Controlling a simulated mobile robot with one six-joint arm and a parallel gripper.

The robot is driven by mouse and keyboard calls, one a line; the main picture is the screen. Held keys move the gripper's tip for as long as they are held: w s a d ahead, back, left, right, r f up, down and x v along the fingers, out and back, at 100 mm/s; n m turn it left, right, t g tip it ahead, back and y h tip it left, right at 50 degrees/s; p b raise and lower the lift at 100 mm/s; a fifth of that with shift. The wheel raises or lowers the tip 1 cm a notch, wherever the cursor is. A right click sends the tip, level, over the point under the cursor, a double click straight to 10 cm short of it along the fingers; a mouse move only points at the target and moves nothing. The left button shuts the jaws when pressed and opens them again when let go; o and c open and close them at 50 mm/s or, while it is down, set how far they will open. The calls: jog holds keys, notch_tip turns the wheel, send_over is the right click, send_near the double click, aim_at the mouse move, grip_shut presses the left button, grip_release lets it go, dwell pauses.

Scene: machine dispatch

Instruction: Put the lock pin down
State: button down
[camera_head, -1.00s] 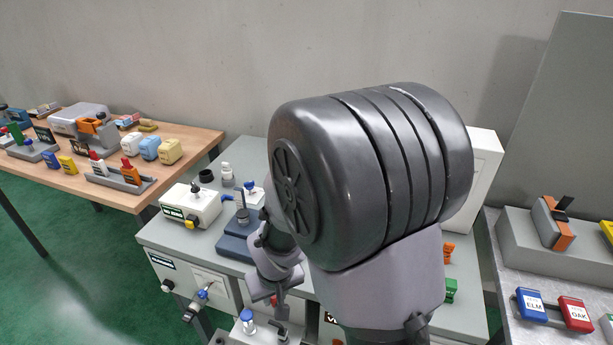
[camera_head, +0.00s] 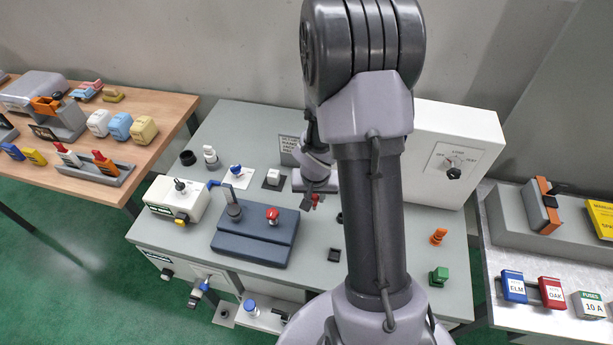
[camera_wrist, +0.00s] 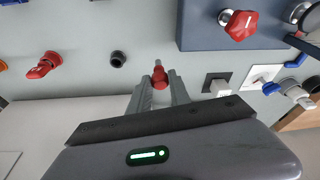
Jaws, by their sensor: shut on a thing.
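My gripper (camera_wrist: 160,92) is shut on a small red lock pin (camera_wrist: 159,76) with a grey tip in the wrist view. The pin (camera_head: 316,200) also shows as a bit of red below my gripper (camera_head: 308,200) in the head view. My gripper holds it over the grey bench top (camera_head: 300,262), right of the dark blue block. The gap between pin and bench cannot be told. Part of the pin is hidden between the fingers.
The dark blue block (camera_head: 250,240) bears a red knob (camera_head: 272,215) and a grey post (camera_head: 233,208). A black socket (camera_head: 334,255), orange piece (camera_head: 438,236) and green piece (camera_head: 438,277) stand on the bench. A white box (camera_head: 440,150) stands at the back right.

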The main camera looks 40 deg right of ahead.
jog(key=shift+w+d+f+p, duration=0.1)
jog(key=shift+w+d+f, duration=0.1)
jog(key=shift+w+f, duration=0.65)
jog(key=shift+w+d+f+p, duration=0.1)
jog(key=shift+w+d+f, duration=0.3)
jog(key=shift+w, duration=0.8)
jog(key=shift+w+d+f+p, duration=0.1)
jog(key=shift+w+f, duration=0.65)
jog(key=shift+w, duration=0.25)
jog(key=shift+f, duration=0.2)
jog(key=c, duration=1.2)
grip_release()
